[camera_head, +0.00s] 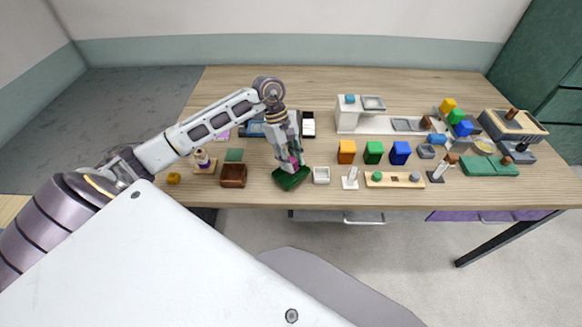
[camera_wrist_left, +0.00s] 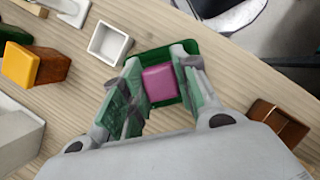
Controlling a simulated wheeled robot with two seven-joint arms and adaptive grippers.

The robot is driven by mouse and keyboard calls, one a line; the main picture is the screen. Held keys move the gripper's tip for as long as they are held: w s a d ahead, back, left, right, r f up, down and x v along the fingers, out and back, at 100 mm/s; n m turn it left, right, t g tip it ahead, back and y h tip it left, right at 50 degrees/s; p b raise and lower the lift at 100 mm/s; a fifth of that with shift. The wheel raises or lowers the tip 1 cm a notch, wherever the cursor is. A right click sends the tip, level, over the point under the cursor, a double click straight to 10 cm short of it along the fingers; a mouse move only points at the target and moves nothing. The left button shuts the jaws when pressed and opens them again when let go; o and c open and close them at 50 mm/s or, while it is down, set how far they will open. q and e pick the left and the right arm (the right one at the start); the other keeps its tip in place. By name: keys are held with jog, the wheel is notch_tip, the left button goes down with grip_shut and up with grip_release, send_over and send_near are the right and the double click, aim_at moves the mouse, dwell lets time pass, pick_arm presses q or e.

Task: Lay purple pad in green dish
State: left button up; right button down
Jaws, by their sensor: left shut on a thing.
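The purple pad (camera_wrist_left: 160,84) is between the fingers of my left gripper (camera_wrist_left: 157,80) in the left wrist view. A small bit of the pad also shows in the head view (camera_head: 293,160). The gripper (camera_head: 293,163) is shut on the pad and points down at the green dish (camera_head: 291,180), near the table's front edge. In the wrist view the dish (camera_wrist_left: 209,62) lies right behind the pad, which appears over its inside. The fingers hide part of the dish. I cannot tell whether the pad touches its floor. My right gripper is out of view.
A white square dish (camera_head: 321,175) stands just right of the green dish, and a brown box (camera_head: 233,175) stands to its left. Orange (camera_head: 346,152), green (camera_head: 374,152) and blue (camera_head: 400,152) blocks stand further right. The table's front edge is close.

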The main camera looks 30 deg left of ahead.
pick_arm(q)
jog(key=shift+f, duration=0.5)
notch_tip(320, 180, down, 2)
jog(key=shift+f, duration=0.35)
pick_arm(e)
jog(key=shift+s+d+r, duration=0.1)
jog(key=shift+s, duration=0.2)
pick_arm(q)
jog(key=shift+f, duration=0.15)
jog(key=o, duration=0.9)
